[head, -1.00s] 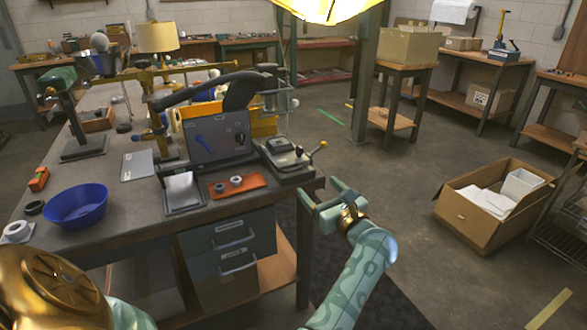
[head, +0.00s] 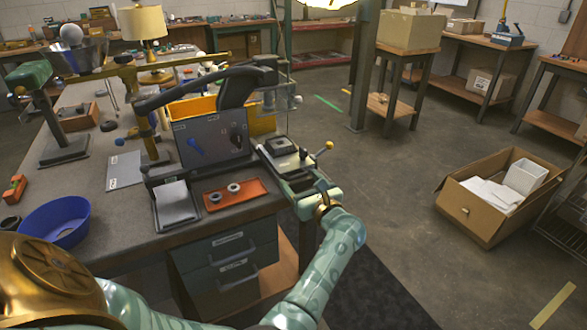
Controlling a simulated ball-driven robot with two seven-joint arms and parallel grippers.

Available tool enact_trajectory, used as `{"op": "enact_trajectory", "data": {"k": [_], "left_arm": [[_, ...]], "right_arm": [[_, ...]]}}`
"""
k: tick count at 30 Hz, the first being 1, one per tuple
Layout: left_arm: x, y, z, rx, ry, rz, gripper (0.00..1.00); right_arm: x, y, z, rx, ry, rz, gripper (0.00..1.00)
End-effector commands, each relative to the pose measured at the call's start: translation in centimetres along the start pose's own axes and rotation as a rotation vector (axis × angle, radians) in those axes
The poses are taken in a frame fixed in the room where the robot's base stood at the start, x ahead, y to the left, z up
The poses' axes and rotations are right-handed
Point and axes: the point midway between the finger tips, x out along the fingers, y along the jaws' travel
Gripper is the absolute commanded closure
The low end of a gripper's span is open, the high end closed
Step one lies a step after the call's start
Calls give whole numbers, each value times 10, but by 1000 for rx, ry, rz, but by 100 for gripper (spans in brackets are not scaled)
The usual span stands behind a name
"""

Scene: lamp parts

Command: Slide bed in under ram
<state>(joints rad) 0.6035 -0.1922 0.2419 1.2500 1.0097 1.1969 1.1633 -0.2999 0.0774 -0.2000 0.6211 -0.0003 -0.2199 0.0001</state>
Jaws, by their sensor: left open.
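The bed (head: 284,150) appears to be the grey slide plate carrying a dark square block, at the right front edge of the workbench. A short lever with a yellow knob (head: 329,145) stands at its right. A press with a long black arm (head: 205,88) rises to its left; I take this to carry the ram, whose lower end I cannot make out. The bed sits to the right of the press's grey panel (head: 212,146). My right gripper is out of view.
An orange tray with two rings (head: 234,194) and a dark tray with a white sheet (head: 175,203) lie left of my gripper. A blue bowl (head: 55,222) is at the left. Drawers (head: 225,262) sit below the bench. Open floor lies to the right, before a cardboard box (head: 470,219).

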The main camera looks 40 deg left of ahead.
Motion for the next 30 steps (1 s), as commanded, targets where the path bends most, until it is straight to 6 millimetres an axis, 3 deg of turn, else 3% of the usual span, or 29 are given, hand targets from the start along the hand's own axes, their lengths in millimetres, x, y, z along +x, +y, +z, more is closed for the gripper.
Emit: {"op": "enact_trajectory", "data": {"k": [11, 15, 17, 21, 30], "left_arm": [[4, 2, -1, 0, 1, -1, 25], [4, 2, -1, 0, 1, -1, 64], [4, 2, -1, 0, 1, -1, 77], [9, 3, -2, 0, 1, 1, 77], [46, 3, -3, 2, 2, 2, 77]], "right_arm": [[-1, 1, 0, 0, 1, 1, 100], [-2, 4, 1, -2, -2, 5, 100], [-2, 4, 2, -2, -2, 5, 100], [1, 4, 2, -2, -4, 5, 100], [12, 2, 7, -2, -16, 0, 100]]}}
